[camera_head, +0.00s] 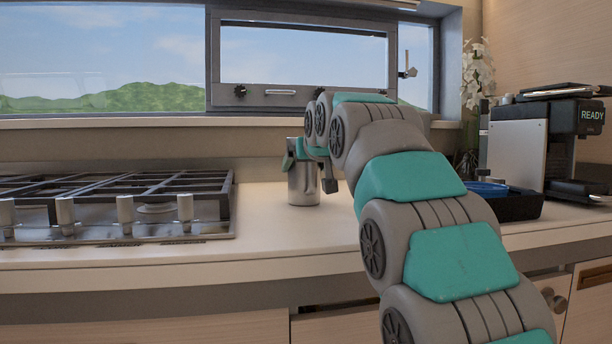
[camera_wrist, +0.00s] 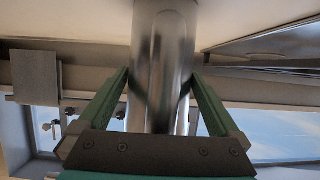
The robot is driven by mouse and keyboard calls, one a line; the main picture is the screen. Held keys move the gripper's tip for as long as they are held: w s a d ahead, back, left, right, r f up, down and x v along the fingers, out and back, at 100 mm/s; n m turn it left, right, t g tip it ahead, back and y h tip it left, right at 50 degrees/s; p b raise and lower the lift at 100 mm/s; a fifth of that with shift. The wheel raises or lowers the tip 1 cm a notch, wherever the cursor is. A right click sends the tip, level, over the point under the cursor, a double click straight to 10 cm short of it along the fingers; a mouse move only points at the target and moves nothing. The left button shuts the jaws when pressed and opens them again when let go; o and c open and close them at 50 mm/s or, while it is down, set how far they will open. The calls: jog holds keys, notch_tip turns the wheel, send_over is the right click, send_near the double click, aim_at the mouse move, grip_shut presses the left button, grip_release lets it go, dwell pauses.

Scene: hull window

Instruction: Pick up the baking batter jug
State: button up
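The jug is a shiny metal cylinder (camera_head: 304,186) that stands upright on the counter, right of the hob. My gripper (camera_head: 302,150) is at its top, and my arm hides part of that area. In the wrist view, the jug (camera_wrist: 164,65) fills the middle. My gripper's green fingers (camera_wrist: 161,75) are spread wide, one on each side of it. The fingertips lie close to the jug's sides; whether they touch it is not clear. The jug's handle and spout cannot be made out.
A gas hob (camera_head: 120,205) with dark grates is left of the jug. A dark tray (camera_head: 505,202) with something blue in it and a coffee machine (camera_head: 550,145) stand to the right. The window (camera_head: 300,60) is behind. The counter front (camera_head: 290,235) is clear.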

grip_shut()
dwell(0.6)
